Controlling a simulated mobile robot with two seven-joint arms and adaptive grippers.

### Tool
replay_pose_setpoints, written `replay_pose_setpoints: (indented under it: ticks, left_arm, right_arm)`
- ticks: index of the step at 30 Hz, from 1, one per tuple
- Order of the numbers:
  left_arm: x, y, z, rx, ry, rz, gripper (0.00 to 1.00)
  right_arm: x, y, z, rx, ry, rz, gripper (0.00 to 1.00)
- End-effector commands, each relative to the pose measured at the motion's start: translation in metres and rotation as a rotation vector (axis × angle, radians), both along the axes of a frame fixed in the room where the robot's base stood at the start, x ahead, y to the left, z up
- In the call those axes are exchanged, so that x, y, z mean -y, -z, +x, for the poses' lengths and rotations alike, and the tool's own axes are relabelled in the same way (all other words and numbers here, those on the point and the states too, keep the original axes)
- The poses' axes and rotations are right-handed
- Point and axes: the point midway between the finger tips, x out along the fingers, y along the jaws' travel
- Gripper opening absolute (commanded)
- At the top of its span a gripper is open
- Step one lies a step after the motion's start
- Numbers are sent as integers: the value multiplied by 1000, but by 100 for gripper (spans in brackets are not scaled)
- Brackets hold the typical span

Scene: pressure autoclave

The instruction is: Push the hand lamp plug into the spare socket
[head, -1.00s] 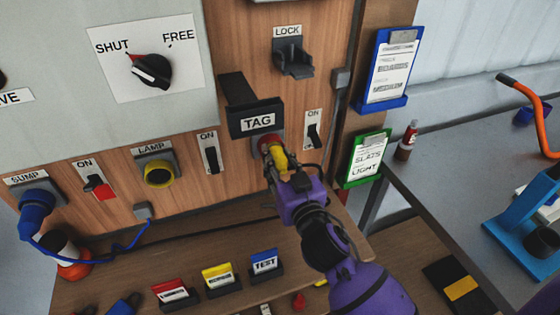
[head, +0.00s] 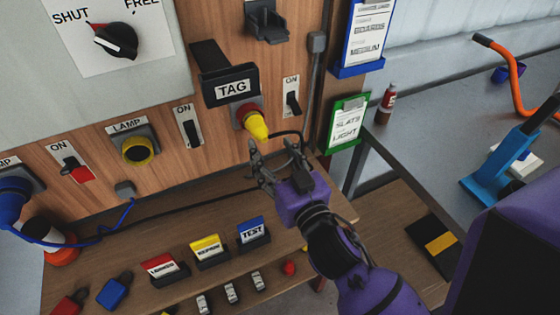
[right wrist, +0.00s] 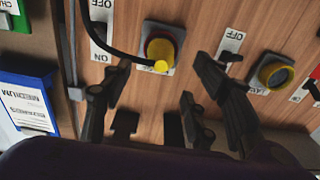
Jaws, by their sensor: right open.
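The yellow plug (head: 256,125) sits at the red-ringed socket (head: 243,111) below the TAG plate (head: 232,87). It points out of the panel, and a black cable runs from it; I cannot tell how deep it sits. In the right wrist view the yellow plug (right wrist: 162,65) shows against the red ring. My right gripper (head: 272,160) is open and empty, just below and in front of the plug, apart from it. The LAMP socket (head: 137,150), with a yellow rim, is empty. My left gripper is out of view.
A blue plug (head: 12,200) is in the left socket. Switches (head: 292,103) flank the red socket. Red, yellow and blue card holders (head: 252,235) stand on the shelf (head: 130,262). A green-framed card (head: 347,122) hangs right of the panel.

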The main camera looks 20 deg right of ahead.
Motion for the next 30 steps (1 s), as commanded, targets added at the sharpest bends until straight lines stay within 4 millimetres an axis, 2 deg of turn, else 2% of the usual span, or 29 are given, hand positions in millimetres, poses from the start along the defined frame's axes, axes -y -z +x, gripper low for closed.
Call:
replay_pose_setpoints:
  ticks: [3,9,27,29,30]
  left_arm:
    - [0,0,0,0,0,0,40]
    - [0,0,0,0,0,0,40]
    - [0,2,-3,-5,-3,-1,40]
    - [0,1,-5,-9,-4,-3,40]
    - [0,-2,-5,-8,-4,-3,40]
  right_arm:
    - [1,1,-19,-2,1,2,54]
    - [1,-1,-34,1,1,0,54]
    - [1,-1,-35,1,0,0,54]
    - [3,10,-39,-28,4,-3,54]
    - [5,23,-43,-65,7,-8,54]
